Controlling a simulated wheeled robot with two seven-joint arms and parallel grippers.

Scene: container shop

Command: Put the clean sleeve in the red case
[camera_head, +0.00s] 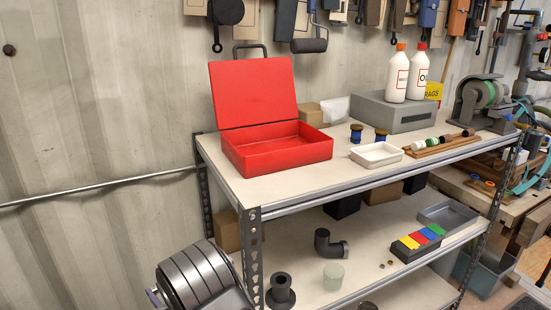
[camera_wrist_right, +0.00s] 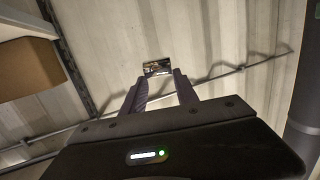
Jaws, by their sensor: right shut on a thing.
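The red case (camera_head: 277,152) stands on the top shelf at the left end, its lid (camera_head: 254,93) raised. The part of its inside that shows looks empty. My right gripper (camera_head: 152,298) is low at the left, in front of and below the shelf, mostly hidden behind its own arm. In the right wrist view my right gripper (camera_wrist_right: 160,80) is shut on a small shiny metallic piece (camera_wrist_right: 157,68) at its fingertips. This may be the sleeve; I cannot tell whether it is clean. My left gripper is out of view.
A grey box (camera_head: 393,110) with two bottles is behind. The shelf's front edge and corner post (camera_head: 251,250) lie between my gripper and the case.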

